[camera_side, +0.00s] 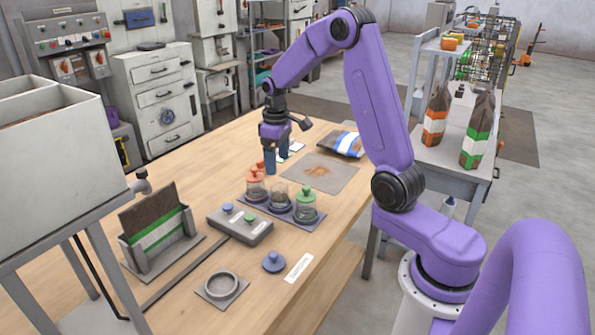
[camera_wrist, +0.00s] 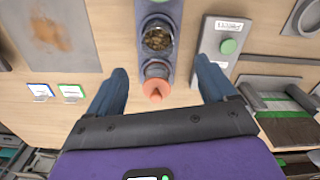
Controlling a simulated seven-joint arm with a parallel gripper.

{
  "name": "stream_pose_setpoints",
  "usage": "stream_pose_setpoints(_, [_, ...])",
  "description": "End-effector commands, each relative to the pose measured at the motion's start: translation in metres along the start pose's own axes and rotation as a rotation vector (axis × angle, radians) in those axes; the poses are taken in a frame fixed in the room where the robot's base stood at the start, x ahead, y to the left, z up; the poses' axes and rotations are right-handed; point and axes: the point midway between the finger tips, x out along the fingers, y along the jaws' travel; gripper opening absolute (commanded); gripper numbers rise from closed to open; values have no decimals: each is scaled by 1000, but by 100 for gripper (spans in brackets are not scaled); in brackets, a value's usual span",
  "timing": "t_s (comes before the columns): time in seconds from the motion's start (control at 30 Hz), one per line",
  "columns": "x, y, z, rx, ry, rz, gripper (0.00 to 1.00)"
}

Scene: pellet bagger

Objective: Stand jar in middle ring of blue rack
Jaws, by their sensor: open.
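The blue rack (camera_side: 290,217) stands on the wooden table, and part of it shows in the wrist view (camera_wrist: 170,12). An open glass jar (camera_side: 280,194) with dark pellets (camera_wrist: 158,38) stands upright at its middle place, between an orange-lidded jar (camera_side: 256,186) and a green-lidded jar (camera_side: 306,207). The middle ring itself is hard to make out. My gripper (camera_side: 277,165) is open and empty, just beyond the rack's orange-lidded end. In the wrist view the fingers (camera_wrist: 160,72) spread to either side of the orange lid (camera_wrist: 155,89).
A blue lid (camera_side: 274,262) and a grey ring holder (camera_side: 222,286) lie nearer. A brown-stained mat (camera_side: 318,172) and a blue-white bag (camera_side: 345,144) lie on the other side. A bag stands in a grey holder (camera_side: 160,225).

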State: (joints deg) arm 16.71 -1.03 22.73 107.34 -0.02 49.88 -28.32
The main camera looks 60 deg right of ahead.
Motion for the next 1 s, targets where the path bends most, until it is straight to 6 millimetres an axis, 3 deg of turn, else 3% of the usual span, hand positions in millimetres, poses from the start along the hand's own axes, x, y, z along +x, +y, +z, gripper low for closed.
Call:
stream_pose_setpoints(0.23, [-15, -58, 1, -120, 6, 2, 84])
stream_pose_setpoints(0.47, [-29, -126, 24, -267, 11, 2, 84])
stream_pose_setpoints(0.7, [-39, -184, 69, -420, 16, 0, 84])
stream_pose_setpoints(1.0, [-46, -233, 145, -612, 24, -5, 84])
